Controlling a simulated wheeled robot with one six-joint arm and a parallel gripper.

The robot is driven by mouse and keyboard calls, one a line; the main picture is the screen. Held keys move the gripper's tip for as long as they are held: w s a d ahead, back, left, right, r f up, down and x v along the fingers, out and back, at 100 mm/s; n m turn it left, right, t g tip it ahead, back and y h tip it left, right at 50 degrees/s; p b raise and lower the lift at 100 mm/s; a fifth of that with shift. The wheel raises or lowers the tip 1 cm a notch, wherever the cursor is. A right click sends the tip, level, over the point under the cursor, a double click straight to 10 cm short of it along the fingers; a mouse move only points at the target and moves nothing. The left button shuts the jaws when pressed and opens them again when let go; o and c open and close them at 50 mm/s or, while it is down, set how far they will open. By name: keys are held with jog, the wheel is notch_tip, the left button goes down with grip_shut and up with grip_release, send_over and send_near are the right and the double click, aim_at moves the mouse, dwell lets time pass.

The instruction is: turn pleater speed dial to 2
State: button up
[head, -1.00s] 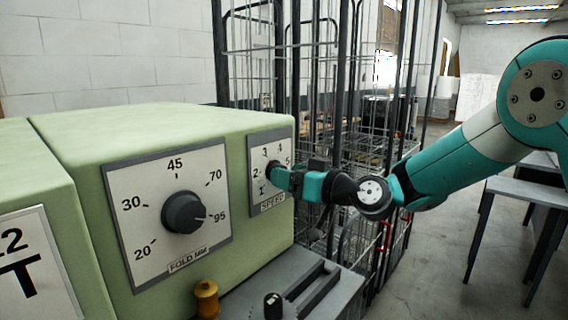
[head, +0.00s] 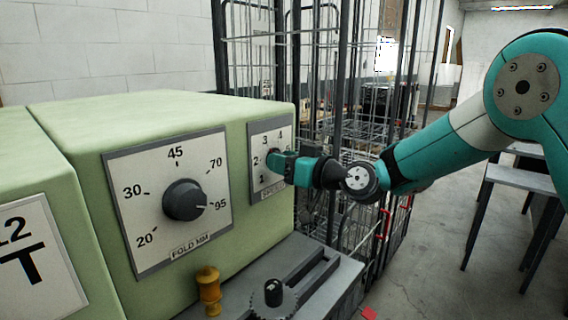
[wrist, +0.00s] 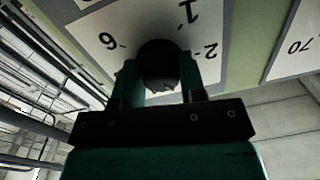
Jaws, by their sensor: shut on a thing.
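The wrist view shows the figures 6, 1 and 2 around the knob. The knob's pointer is not clear in either view, so I cannot tell its setting.
The larger fold dial (head: 184,200) sits left of the speed plate, pointing near 95. A yellow spool (head: 208,290) and a grey slotted unit (head: 285,285) stand below. A wire cage trolley (head: 340,130) stands behind my gripper. A grey table (head: 520,178) is at right.

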jog(key=shift+f+b, duration=0.15)
jog(key=shift+b, duration=0.25)
jog(key=n+b, duration=0.1)
jog(key=b, duration=0.1)
jog(key=n+b, duration=0.1)
jog(key=b, duration=0.1)
jog(key=shift+f, duration=0.25)
jog(key=n+b, duration=0.2)
jog(key=b, duration=0.4)
jog(key=shift+n, duration=0.4)
jog(key=n+b, duration=0.2)
jog(key=b, duration=0.2)
jog(key=shift+n, duration=0.3)
jog(key=n+b, duration=0.1)
jog(key=b, duration=0.1)
jog(key=n+b, duration=0.2)
jog(key=shift+r+h+b, duration=0.3)
jog(key=shift+r+h, duration=0.1)
jog(key=o, duration=0.9)
